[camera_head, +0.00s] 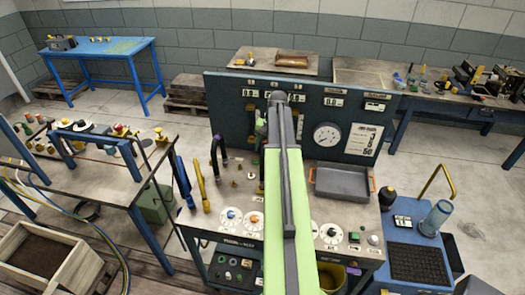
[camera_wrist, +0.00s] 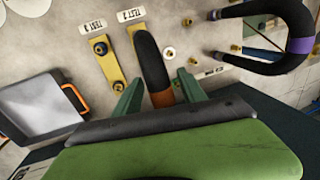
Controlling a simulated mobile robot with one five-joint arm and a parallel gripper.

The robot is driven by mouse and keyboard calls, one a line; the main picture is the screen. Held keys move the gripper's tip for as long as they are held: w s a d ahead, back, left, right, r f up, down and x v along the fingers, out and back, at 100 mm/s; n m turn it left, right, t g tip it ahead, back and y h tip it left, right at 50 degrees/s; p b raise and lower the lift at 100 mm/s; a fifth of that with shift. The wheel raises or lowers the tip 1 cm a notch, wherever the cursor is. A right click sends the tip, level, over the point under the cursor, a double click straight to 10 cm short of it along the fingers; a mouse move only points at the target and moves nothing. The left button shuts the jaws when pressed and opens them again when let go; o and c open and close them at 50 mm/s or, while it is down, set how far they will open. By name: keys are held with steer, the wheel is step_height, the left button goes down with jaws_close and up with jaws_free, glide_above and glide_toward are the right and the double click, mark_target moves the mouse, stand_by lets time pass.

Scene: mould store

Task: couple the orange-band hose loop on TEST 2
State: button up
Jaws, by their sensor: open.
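The orange-band hose loop (camera_wrist: 149,62) is black, with its orange band (camera_wrist: 162,99) between the fingers of my gripper (camera_wrist: 160,78). The fingers stand apart, one on each side of the hose, with gaps showing. The far end of the loop lies over the yellow plate by the TEST 2 label (camera_wrist: 130,15); I cannot tell whether it is seated there. Its near end is hidden behind my gripper. The TEST 1 label (camera_wrist: 92,26) and its yellow plate (camera_wrist: 107,67) with a dark fitting are to the left. In the head view my arm hides the loop.
A purple-band hose loop (camera_wrist: 281,62) lies at the right, near small brass fittings (camera_wrist: 193,62). A grey tray (camera_wrist: 40,110) with an orange handle is at the left. The head view shows a gauge panel (camera_head: 233,125) behind the bench and a blue cart (camera_head: 402,236) at the right.

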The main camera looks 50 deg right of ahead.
steer(key=s+d+r+p, duration=0.1)
steer(key=s+r+p, duration=0.2)
steer(key=r+p, duration=1.4)
steer(key=shift+d, duration=0.35)
steer(key=w+a+f+n+b, duration=0.2)
steer(key=w+a+f+b, duration=0.25)
steer(key=a, duration=0.45)
steer(key=w+a+f+n+b, duration=0.1)
steer(key=w+a+f+b, duration=0.35)
steer(key=a, duration=0.45)
steer(key=w+a+f+n+b, duration=0.2)
steer(key=w+a+f+b, duration=0.25)
steer(key=a, duration=0.45)
steer(key=s+a+f+n+g+b, duration=0.15)
steer(key=a+f+b, duration=0.3)
steer(key=a, duration=0.45)
steer(key=s+a+f+n+b, duration=0.1)
steer(key=a+f+n+b, duration=0.3)
steer(key=a, duration=0.6)
steer(key=s+a+f+n+h+b, duration=0.1)
steer(key=s+a+f, duration=0.1)
steer(key=s+a, duration=0.2)
steer(key=shift+s+b, duration=0.4)
steer(key=shift+s, duration=0.65)
